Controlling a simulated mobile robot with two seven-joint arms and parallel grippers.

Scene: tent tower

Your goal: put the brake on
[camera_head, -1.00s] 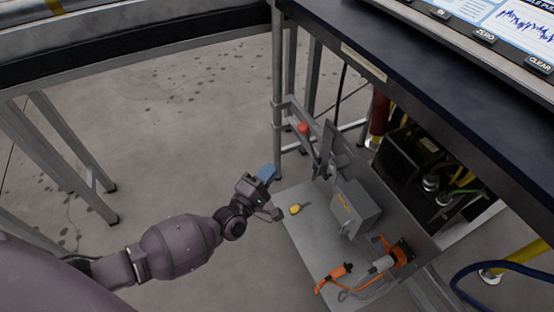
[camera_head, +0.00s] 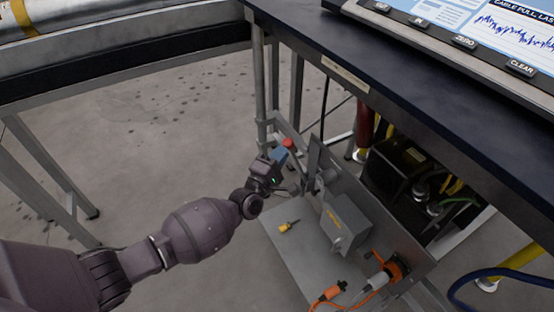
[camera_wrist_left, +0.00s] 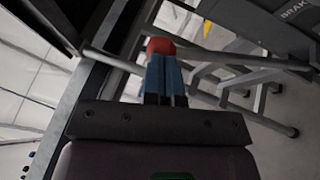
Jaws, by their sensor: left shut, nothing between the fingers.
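The brake lever has a red knob (camera_head: 288,143) and stands by the plate at the near table leg. In the left wrist view the red knob (camera_wrist_left: 161,46) shows just beyond my fingertips. A plate lettered "BRAKE" (camera_wrist_left: 297,14) shows at that view's upper right. My left gripper (camera_head: 279,155) is shut and empty, its blue fingers right by the knob; I cannot tell whether they touch it. In the wrist view the shut fingers (camera_wrist_left: 164,78) point at the knob. Most of the lever's shaft is hidden behind the gripper and plate. My right gripper is not in view.
A grey box (camera_head: 345,224) and an orange connector (camera_head: 393,268) are mounted beside a low shelf (camera_head: 283,252). A small yellow-handled tool (camera_head: 288,227) lies on the shelf. The dark tabletop (camera_head: 400,90) overhangs at the right. Open floor (camera_head: 150,130) lies to the left.

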